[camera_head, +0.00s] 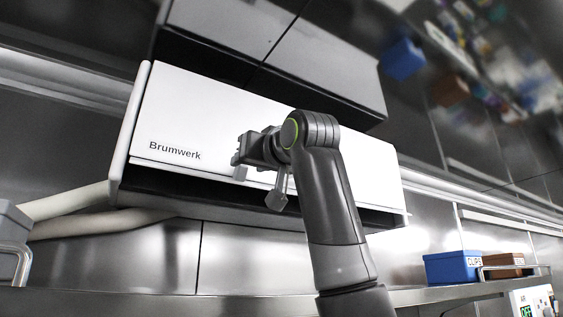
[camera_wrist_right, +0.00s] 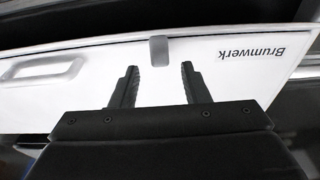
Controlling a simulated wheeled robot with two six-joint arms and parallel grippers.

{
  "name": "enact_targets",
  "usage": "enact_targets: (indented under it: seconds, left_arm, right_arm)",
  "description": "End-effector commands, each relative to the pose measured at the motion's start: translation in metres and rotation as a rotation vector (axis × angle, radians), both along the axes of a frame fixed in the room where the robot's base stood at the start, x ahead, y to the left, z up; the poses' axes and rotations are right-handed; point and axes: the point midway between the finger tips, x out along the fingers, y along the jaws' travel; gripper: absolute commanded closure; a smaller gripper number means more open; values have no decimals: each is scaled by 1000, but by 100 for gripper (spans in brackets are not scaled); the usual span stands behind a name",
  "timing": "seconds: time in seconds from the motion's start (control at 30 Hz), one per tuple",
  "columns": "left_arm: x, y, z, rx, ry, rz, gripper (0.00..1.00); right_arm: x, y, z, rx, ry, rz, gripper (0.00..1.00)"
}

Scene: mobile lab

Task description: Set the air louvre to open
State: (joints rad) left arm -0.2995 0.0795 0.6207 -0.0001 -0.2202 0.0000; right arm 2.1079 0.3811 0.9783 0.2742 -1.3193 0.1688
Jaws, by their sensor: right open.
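The white Brumwerk air unit (camera_head: 200,110) hangs on the wall, with a dark slot under its front panel. A small grey tab (camera_wrist_right: 159,49) sits at the panel's edge in the right wrist view; it also shows near the lower edge in the head view (camera_head: 240,173). My right gripper (camera_head: 241,156) is in front of the panel. In the wrist view its two fingers (camera_wrist_right: 159,78) are spread and empty, pointing at the tab, which lies in line with the gap just beyond the tips. Whether the louvre is open is hard to tell. My left gripper is not in view.
A grey cabinet (camera_head: 235,25) sits above the unit. Pale pipes (camera_head: 75,200) run out at its left. A blue bin (camera_head: 452,267) and a brown bin (camera_head: 503,263) stand at lower right, near a panel marked AIR (camera_head: 532,300). A pale handle (camera_wrist_right: 40,68) shows at the panel's left in the wrist view.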

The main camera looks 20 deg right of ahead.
Motion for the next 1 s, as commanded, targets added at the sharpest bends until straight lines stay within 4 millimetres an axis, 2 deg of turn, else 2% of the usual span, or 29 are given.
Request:
enact_targets:
  seconds: [0.03,0.2,0.6,0.8,1.0]
  left_arm:
    - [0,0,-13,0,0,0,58]
    - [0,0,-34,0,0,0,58]
    - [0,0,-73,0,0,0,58]
    - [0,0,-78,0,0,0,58]
    - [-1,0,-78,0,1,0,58]
  right_arm:
    - [-10,-2,-7,1,-4,0,58]
    - [-41,-8,-13,1,-4,0,58]
    - [-111,-21,-23,0,-2,0,58]
    - [-125,-24,-23,0,0,1,58]
    - [-126,-24,-23,0,1,1,58]
